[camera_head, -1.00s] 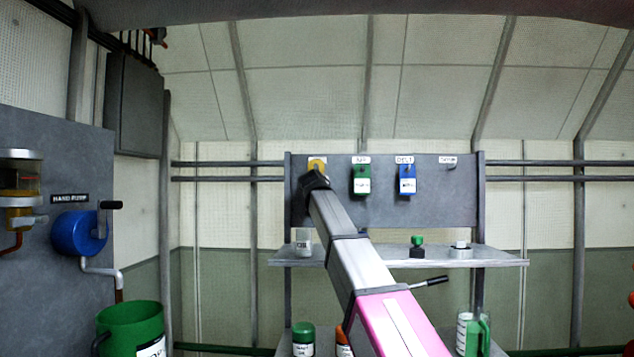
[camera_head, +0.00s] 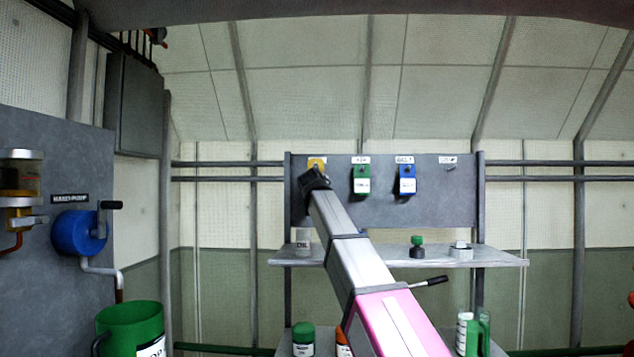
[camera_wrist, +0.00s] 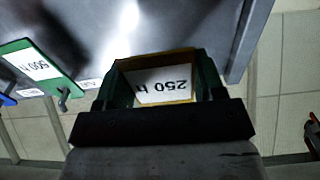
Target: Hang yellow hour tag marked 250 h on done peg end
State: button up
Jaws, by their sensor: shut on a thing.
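The yellow tag (camera_wrist: 165,84) reads 250 h, upside down in the wrist view, and sits between the two fingers of my gripper (camera_wrist: 163,92). My gripper (camera_head: 314,175) is shut on it at the left end of the grey peg board. In the head view only a bit of yellow (camera_head: 317,162) shows above the gripper. I cannot tell whether the tag is still on its peg. The peg at the right end of the board, under a small label (camera_head: 449,160), holds no tag; the label is too small to read surely.
A green tag (camera_head: 361,180) marked 500 h and a blue tag (camera_head: 407,180) hang on the middle pegs. Below is a shelf (camera_head: 390,262) with a clear jar (camera_head: 303,242), a green-topped item (camera_head: 417,246) and a small grey block (camera_head: 461,251). The space before the board's right end is clear.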

jog(key=shift+s+r, duration=0.1)
jog(key=shift+s, duration=1)
jog(key=s, duration=0.5)
jog(key=shift+a, duration=0.1)
dwell(0.4)
jog(key=shift+w, duration=0.1)
dwell(1.0)
